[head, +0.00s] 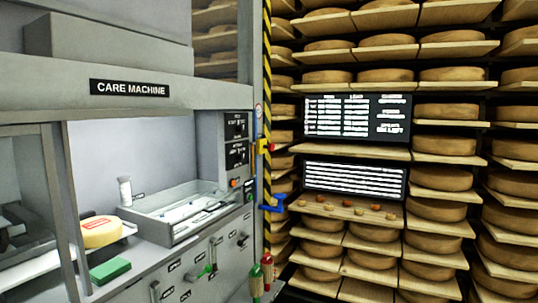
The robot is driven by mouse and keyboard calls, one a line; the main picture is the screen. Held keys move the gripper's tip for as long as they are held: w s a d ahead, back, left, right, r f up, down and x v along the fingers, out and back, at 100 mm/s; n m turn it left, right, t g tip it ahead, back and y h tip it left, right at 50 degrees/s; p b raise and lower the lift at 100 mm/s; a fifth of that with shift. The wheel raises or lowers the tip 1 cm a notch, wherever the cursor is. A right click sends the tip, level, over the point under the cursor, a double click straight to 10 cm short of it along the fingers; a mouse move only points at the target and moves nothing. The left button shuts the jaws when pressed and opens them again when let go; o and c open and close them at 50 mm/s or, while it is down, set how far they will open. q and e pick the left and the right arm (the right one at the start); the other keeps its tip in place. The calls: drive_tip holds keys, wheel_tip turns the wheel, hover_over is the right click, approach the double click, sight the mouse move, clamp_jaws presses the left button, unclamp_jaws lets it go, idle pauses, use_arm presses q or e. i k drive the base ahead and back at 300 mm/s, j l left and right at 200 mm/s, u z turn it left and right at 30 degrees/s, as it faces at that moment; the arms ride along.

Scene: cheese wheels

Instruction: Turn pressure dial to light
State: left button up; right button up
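The care machine (215,95) fills the left half of the head view, with a "CARE MACHINE" label on its upper beam. Two dark control panels with small white text, an upper one (236,126) and a lower one (237,155), sit on its right post. A small orange button (234,183) is below them. The front panel (190,262) carries several small labels, levers and knobs, including a green lever (207,269) and a dark knob (242,239). I cannot tell which control is the pressure dial or read its setting. Neither of my grippers is in view.
A sink-like tray (150,226) is set in the counter, with a yellow cheese (101,231) and green block (110,270) to its left. Red (267,268) and green (256,281) handles hang at the machine's right corner. Shelves of cheese wheels (445,144) fill the right.

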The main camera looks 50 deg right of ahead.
sight(240, 157)
drive_tip(key=z, duration=1.45)
drive_tip(key=i+l, duration=0.2)
drive_tip(key=i, duration=0.3)
drive_tip(key=i+l+u, duration=0.15)
drive_tip(key=i, duration=0.3)
drive_tip(key=i+l, duration=0.3)
drive_tip(key=i, duration=0.2)
